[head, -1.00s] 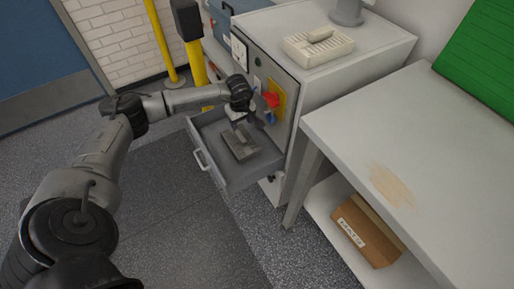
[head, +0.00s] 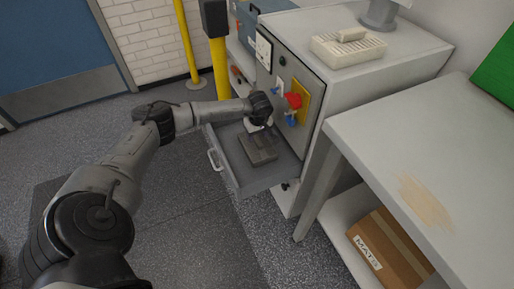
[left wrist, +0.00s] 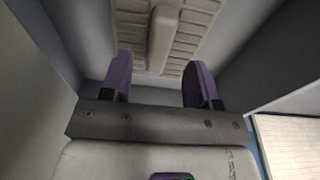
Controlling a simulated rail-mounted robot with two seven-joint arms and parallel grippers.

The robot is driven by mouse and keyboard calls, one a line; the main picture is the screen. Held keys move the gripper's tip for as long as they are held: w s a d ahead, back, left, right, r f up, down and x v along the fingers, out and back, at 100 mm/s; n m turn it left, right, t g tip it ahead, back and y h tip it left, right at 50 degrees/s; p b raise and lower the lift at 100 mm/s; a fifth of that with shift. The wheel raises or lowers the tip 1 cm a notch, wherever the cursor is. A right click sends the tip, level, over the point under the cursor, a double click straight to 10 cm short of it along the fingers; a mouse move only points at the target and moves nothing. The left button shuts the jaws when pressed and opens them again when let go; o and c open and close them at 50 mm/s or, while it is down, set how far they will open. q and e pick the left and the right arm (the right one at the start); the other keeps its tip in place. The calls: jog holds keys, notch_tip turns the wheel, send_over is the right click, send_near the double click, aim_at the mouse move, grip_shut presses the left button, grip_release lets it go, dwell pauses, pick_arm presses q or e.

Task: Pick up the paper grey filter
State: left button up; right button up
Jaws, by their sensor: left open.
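A grey filter block (head: 258,151) with a raised bar on top lies in the open drawer of the cabinet. In the left wrist view the ribbed filter (left wrist: 163,38) and its bar are beyond my fingertips. My left gripper (head: 257,125) is inside the drawer area, just above the far part of the filter. In the left wrist view the purple fingers of this gripper (left wrist: 158,80) are open with nothing between them; the bar lies roughly in line with the gap. My right gripper is out of view.
The pulled-out drawer (head: 224,162) has walls around the filter. A red knob (head: 293,100) is on the cabinet front near my wrist. A cream ribbed filter (head: 335,55) sits on the cabinet top. A table (head: 440,150) stands at right with a cardboard box (head: 385,250) below.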

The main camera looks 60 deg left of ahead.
aim_at(257, 139)
pick_arm(q)
notch_tip(257, 139, down, 4)
jog(key=shift+a+r+b, duration=0.1)
jog(key=shift+a+b, duration=0.05)
jog(key=shift+b, duration=0.8)
jog(key=shift+c, duration=0.6)
jog(key=shift+w, duration=0.1)
grip_shut()
